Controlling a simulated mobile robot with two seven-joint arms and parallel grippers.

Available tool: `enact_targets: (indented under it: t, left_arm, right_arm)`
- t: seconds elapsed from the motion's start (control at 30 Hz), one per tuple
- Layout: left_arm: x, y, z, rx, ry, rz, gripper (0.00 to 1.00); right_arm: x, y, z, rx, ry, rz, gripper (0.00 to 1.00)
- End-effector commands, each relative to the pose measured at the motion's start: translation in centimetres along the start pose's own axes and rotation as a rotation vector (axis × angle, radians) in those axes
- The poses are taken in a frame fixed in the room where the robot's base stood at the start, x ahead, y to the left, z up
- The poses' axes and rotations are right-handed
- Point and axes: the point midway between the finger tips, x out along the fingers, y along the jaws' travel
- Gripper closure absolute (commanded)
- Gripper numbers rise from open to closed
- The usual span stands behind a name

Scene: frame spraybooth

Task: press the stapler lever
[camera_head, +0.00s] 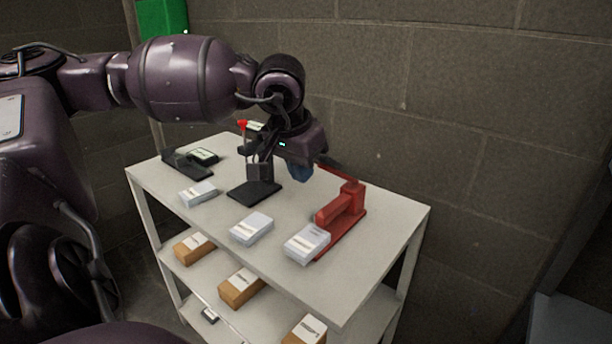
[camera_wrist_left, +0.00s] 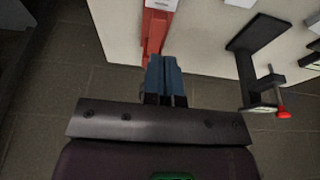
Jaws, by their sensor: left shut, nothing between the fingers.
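The red stapler (camera_head: 343,208) stands at the right part of the white table top, with its lever (camera_head: 335,172) raised and sloping up toward my left gripper. My left gripper (camera_head: 300,173) is shut and empty, its blue fingers pointing down near the lever's raised end. In the left wrist view the shut blue fingers (camera_wrist_left: 166,78) partly cover the red stapler (camera_wrist_left: 155,32). Whether the fingers touch the lever cannot be told. My right gripper is not in view.
A black stand (camera_head: 256,190) with a red knob (camera_head: 242,123) stands left of the gripper. White boxes (camera_head: 307,243) (camera_head: 251,229) (camera_head: 198,193) line the table's front. A black device (camera_head: 203,156) lies at the back left. A block wall (camera_head: 450,130) rises behind.

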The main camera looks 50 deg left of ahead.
Motion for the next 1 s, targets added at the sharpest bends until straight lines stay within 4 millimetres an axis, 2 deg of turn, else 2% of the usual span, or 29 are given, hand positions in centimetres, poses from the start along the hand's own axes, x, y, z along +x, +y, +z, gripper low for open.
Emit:
enact_targets:
  t: [0.03,0.1,0.3,0.47,1.0]
  left_arm:
    - [-1.7,-0.1,0.3,0.001,0.009,-0.002,1.00]
    - [-2.9,-0.1,0.7,0.000,0.011,-0.002,1.00]
    - [-5.1,0.0,1.5,0.001,0.009,-0.001,1.00]
    - [-5.6,0.0,1.8,0.000,0.007,0.001,1.00]
    - [-5.6,0.0,1.8,0.000,0.006,0.001,1.00]
  right_arm:
    - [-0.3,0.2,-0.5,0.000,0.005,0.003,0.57]
    - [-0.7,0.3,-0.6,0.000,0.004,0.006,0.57]
    - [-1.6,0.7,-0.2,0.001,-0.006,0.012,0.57]
    - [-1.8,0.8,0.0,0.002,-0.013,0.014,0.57]
    - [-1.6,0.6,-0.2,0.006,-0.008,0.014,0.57]
